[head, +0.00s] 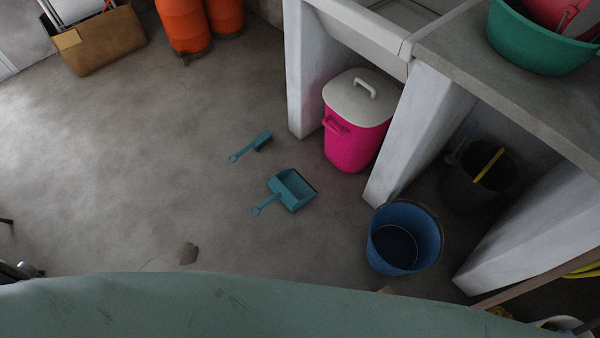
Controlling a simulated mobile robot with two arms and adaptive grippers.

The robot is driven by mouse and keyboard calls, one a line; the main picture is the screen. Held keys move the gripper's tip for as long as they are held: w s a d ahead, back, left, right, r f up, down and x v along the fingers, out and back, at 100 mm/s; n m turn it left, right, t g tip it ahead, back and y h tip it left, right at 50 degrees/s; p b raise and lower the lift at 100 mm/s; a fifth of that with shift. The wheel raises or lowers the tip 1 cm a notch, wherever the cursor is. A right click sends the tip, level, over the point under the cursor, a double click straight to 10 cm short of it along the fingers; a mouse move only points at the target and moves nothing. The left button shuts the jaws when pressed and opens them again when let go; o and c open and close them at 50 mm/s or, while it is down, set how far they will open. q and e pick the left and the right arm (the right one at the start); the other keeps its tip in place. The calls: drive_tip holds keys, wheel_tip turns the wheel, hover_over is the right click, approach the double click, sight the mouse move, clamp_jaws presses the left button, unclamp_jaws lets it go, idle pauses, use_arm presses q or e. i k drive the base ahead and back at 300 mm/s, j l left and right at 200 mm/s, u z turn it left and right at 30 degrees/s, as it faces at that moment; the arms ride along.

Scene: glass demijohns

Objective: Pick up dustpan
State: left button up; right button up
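The teal dustpan (291,190) lies on the grey concrete floor near the middle of the head view. Its short handle (264,204) ends in a ring and points to the lower left; its wide pan side faces the upper right. A matching teal hand brush (251,147) lies apart from it, a little farther back and to the left. Nothing touches the dustpan or covers it. I cannot make out either of my grippers in this view. Small dark parts at the left edge are too cut off to identify.
A blue bucket (404,240) stands right of the dustpan. A pink bin (350,140) with a white lid stands behind, between white supports of a sink counter (520,95). A dark bucket (478,180) is under the counter. Floor left of the dustpan is mostly clear, with a brown patch (187,253).

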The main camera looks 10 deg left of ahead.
sight(288, 185)
drive_tip(key=u, duration=0.4)
drive_tip(key=i+j+u, duration=0.45)
drive_tip(key=j, duration=0.3)
drive_tip(key=i+j+u, duration=0.85)
drive_tip(key=i+j, duration=0.15)
drive_tip(key=i+z, duration=0.4)
drive_tip(key=i+j+z, duration=0.15)
drive_tip(key=i+z, duration=0.3)
drive_tip(key=i+j+z, duration=0.4)
drive_tip(key=i, duration=0.15)
